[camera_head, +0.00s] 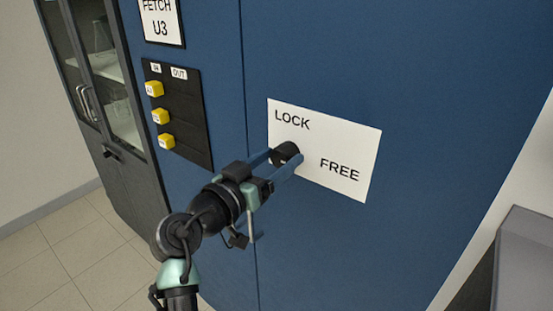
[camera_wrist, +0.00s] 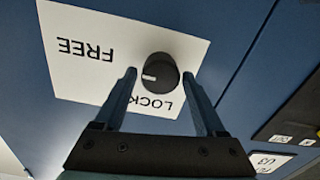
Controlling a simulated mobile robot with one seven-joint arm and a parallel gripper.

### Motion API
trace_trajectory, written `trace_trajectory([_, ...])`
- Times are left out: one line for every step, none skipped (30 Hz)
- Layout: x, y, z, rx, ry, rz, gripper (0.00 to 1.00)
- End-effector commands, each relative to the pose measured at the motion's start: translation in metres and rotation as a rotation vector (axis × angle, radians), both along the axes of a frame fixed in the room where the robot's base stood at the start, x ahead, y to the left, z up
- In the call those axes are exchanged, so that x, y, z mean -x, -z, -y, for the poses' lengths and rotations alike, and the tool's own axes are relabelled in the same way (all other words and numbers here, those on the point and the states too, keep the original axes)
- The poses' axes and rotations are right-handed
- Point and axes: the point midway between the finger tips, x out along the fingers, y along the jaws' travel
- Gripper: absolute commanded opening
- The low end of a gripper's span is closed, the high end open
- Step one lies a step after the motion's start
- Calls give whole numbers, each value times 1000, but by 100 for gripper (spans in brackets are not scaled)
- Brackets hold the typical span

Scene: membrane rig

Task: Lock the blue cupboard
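The blue cupboard (camera_head: 400,70) fills most of the head view. On its door is a white plate (camera_head: 345,144) marked LOCK at upper left and FREE at lower right. A round black knob (camera_head: 286,151) stands on the plate. It also shows in the wrist view (camera_wrist: 160,74), where the plate appears upside down. A pale mark on the knob points left there, nearer to FREE than to LOCK. My gripper (camera_head: 285,156) is open, with one blue finger on each side of the knob. Small gaps seem to show between knob and fingers in the wrist view.
A dark glass-door cabinet (camera_head: 110,75) stands at far left. A grey object (camera_head: 525,260) is at lower right. The door around the plate is clear.

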Motion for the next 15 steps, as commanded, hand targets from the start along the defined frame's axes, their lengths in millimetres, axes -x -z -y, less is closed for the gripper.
trace_trajectory([0, 0, 0, 0, 0, 0, 62])
trace_trajectory([0, 0, 0, 0, 0, 0, 56])
trace_trajectory([0, 0, 0, 0, 0, 0, 49])
trace_trajectory([0, 0, 0, 0, 0, 0, 44])
trace_trajectory([0, 0, 0, 0, 0, 0, 38])
trace_trajectory([0, 0, 0, 0, 0, 0, 31])
trace_trajectory([0, 0, 0, 0, 0, 0, 26])
trace_trajectory([0, 0, 0, 0, 0, 0, 20])
trace_trajectory([0, 0, 0, 0, 0, 0, 13])
trace_trajectory([0, 0, 0, 0, 0, 0, 8])
trace_trajectory([0, 0, 0, 0, 0, 0, 2])
trace_trajectory([0, 0, 0, 1, 0, -1, 1])
trace_trajectory([0, 0, 0, 1, 0, -1, 1])
trace_trajectory([0, 0, 0, 2, 0, -1, 1])
trace_trajectory([0, 0, 0, 3, 0, -2, 1])
